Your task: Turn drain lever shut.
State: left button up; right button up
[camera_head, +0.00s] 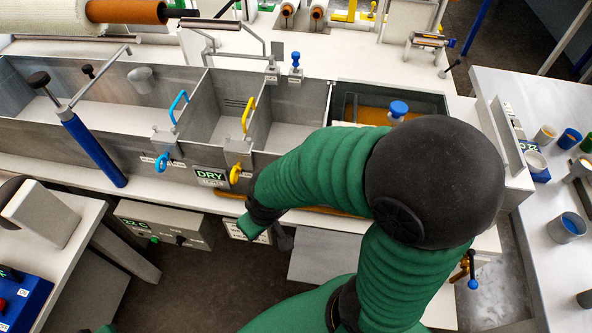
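My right arm comes in from the bottom right, its large black elbow in front of the bath's right part. Its forearm reaches left to a dark wrist and the hand (252,226) low at the bath's front, beside a white label plate. The fingers are too small and hidden to tell open from shut. A dark grey piece (284,240) shows just right of the hand; I cannot tell whether it is the drain lever or part of my gripper. A lever with a blue knob (473,270) and yellow part stands at the lower right, apart from the hand. My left gripper is out of view.
The grey compartment bath (110,150) spans the middle, with yellow (248,115) and blue (179,106) handles and a "DRY" sign (211,176). A control box (165,225) sits below it. Side tables flank left and right; cups stand on the right one.

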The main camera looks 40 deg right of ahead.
aim_at(472, 284)
jog(key=z, duration=0.8)
